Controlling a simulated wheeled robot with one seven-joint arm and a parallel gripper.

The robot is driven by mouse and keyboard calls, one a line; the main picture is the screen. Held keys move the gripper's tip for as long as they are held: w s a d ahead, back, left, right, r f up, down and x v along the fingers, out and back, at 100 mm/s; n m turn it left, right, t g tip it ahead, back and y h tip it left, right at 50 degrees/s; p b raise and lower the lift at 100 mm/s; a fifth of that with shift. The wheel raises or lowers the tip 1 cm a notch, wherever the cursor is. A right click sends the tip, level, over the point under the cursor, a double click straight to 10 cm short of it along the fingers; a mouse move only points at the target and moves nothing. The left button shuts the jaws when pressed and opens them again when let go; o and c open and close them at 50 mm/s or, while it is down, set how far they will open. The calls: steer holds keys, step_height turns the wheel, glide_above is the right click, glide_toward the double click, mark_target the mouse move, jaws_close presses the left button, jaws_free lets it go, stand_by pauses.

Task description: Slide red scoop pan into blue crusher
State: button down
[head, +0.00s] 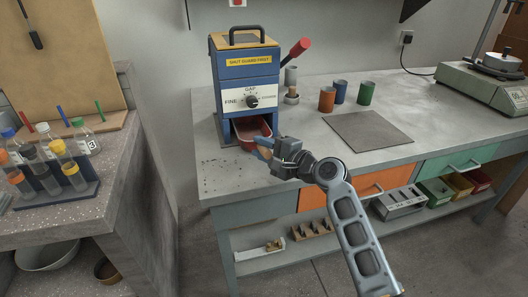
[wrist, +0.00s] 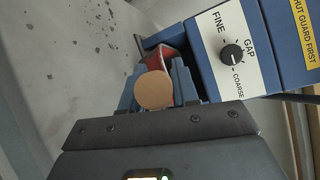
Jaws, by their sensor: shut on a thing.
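The blue crusher (head: 228,78) stands upright on the bench, with a tan top, a black handle, a red-ended lever and a gap dial. Its lower front bay is open. The red scoop pan (head: 250,141) lies partly inside that bay, its near part sticking out. My gripper (head: 266,147) is in front of the bay, shut on the pan's near end. In the wrist view, the red pan (wrist: 174,43) runs into the bay of the blue crusher (wrist: 197,42). A round tan end shows between my fingers (wrist: 158,88). The pan's far end is hidden inside.
Orange, blue and green cups (head: 327,99) stand to the right, behind a grey flat plate (head: 368,131). A balance (head: 487,82) is at the far right. A rack of vials (head: 58,186) is on the left bench. The bench left of the crusher is mostly clear.

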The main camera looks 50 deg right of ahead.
steer(key=shift+w+d+f+b, duration=0.1)
steer(key=shift+w+d+b, duration=0.2)
steer(key=shift+w+d, duration=0.55)
steer(key=shift+w+d+f+b, duration=0.1)
steer(key=shift+w+d+b, duration=0.3)
steer(key=shift+w, duration=0.8)
steer(key=shift+w+d+b, duration=0.2)
steer(key=shift+w+d, duration=0.6)
steer(key=shift+w, duration=0.2)
steer(key=c, duration=0.8)
jaws_free()
steer(key=s, duration=0.5)
steer(key=s+r, duration=0.1)
steer(key=s, duration=0.1)
steer(key=shift+s+a, duration=0.15)
steer(key=shift+s, duration=0.2)
steer(key=shift+f, duration=0.1)
